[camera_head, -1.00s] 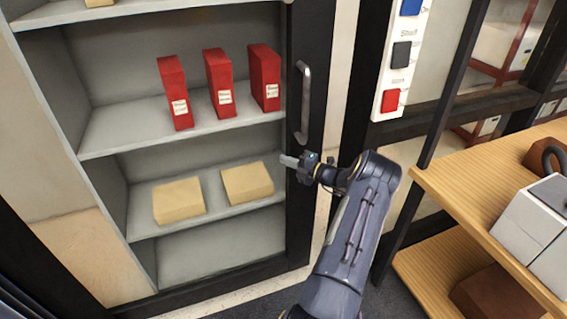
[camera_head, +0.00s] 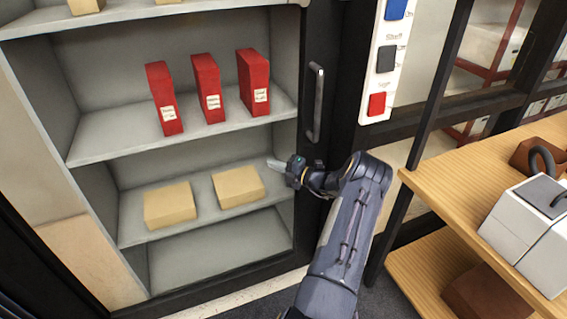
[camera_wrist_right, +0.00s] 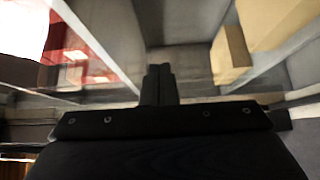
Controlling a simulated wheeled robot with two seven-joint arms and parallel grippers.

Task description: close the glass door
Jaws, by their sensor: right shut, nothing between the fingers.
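The glass door stands across the shelves, with a dark frame (camera_head: 315,40) along its right side and a vertical silver handle (camera_head: 316,102) on it. The pane is clear, and the shelves show through it. The frame's right edge now sits against the dark post beside it, with no light gap visible between them. My right gripper (camera_head: 275,163) is shut and empty, below and left of the handle, in front of the lower shelf area. I cannot tell whether it touches the door. In the right wrist view its shut fingers (camera_wrist_right: 158,84) point at blurred shelves and boxes. My left gripper is out of view.
Behind the door are red boxes (camera_head: 208,90) on a middle shelf and tan boxes (camera_head: 239,186) on a lower one. A switch panel (camera_head: 386,60) is right of the door. A wooden shelf unit (camera_head: 450,190) with a grey-white box (camera_head: 530,225) stands at right.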

